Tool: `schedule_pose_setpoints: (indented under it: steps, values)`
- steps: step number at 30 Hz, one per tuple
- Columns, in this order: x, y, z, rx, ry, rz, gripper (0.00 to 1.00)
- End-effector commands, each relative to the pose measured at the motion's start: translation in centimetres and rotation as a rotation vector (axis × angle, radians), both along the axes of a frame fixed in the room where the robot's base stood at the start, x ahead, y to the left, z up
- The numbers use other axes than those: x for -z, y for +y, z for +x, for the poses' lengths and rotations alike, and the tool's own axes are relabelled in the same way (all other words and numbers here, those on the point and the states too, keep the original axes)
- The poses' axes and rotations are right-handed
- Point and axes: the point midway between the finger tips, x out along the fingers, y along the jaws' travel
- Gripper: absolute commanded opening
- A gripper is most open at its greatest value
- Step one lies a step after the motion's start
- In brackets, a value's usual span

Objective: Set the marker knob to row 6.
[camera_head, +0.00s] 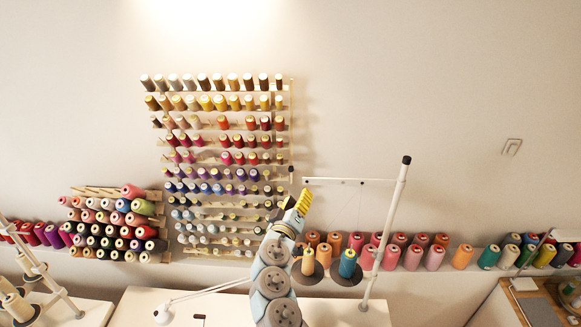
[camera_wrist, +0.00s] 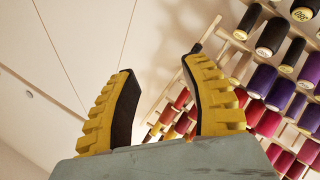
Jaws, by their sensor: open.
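The tall thread rack (camera_head: 291,110) hangs on the wall, with a thin upright strip along its right side. A small dark piece (camera_head: 291,174) on that strip, about mid-height, looks like the marker knob; its exact row is hard to tell. In the wrist view a small dark knob-like piece (camera_wrist: 196,47) shows by a pale wooden strip, close to the right finger's edge in the picture. My gripper (camera_head: 304,200) has yellow ribbed fingers and is just below and right of the dark piece. In the wrist view my gripper (camera_wrist: 163,100) is open, with nothing between its pads.
Spools fill the rack's pegs left of the strip; several purple and red ones (camera_wrist: 260,80) show at the right of the wrist view. A thread stand pole (camera_head: 388,230) rises right of my arm. A spool shelf (camera_head: 455,257) runs below.

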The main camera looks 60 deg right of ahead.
Motion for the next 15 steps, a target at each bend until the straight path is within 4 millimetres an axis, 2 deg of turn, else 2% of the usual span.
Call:
schedule_pose_setpoints:
  steps: [6,15]
  values:
    - [-1.0,1.6,-0.8,-0.109,-0.293,0.052,0.47]
    - [-0.9,4.8,-0.1,-0.247,-0.617,0.191,0.47]
